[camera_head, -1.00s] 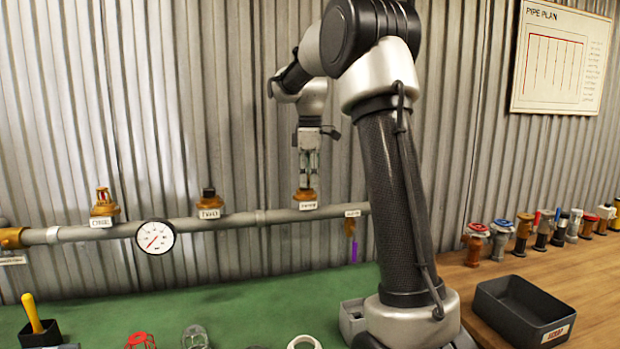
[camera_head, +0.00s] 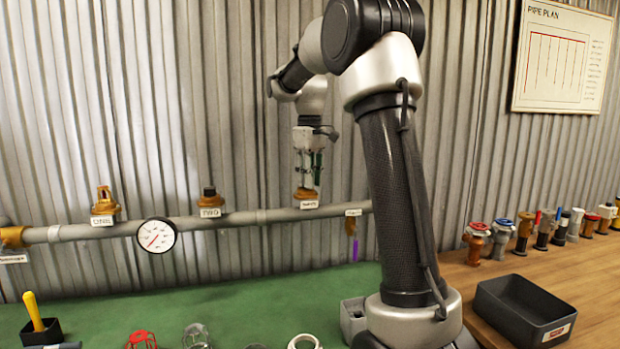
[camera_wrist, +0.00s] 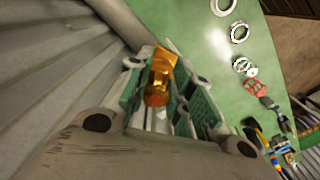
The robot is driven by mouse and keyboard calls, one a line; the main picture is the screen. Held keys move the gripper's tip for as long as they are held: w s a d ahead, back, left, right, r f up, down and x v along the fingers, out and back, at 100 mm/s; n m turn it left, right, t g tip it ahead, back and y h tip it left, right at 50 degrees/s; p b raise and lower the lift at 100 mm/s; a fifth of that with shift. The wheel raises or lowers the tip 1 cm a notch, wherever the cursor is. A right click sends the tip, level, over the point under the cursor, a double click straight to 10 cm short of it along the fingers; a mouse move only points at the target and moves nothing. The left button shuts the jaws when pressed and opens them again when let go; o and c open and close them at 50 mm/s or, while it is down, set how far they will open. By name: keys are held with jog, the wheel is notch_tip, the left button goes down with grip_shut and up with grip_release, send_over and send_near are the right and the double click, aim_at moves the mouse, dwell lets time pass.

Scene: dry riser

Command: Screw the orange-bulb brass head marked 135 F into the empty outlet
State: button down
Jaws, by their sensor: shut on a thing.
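My gripper (camera_head: 307,184) points down over the third outlet (camera_head: 306,194) on the grey pipe (camera_head: 262,217), the outlet nearest my arm. In the wrist view my gripper (camera_wrist: 160,95) is shut on a small brass head (camera_wrist: 158,82) with an orange, glassy look. The head sits at the outlet's brass fitting; whether its thread is engaged cannot be told. Its marking is not readable. The outlet labelled ONE (camera_head: 104,203) carries a brass head. The outlet labelled TWO (camera_head: 210,203) has a dark top.
A grey bin (camera_head: 525,308) and a row of heads (camera_head: 540,230) stand on the wooden bench. Guards and rings (camera_head: 196,336) lie on the green mat (camera_head: 250,300).

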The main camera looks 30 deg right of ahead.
jog(key=shift+a+m, duration=0.15)
jog(key=shift+m, duration=0.85)
jog(key=c, duration=1.7)
grip_release()
jog(key=shift+m, duration=0.5)
jog(key=o, duration=0.5)
jog(key=shift+o, duration=0.2)
notch_tip(320, 180, up, 12)
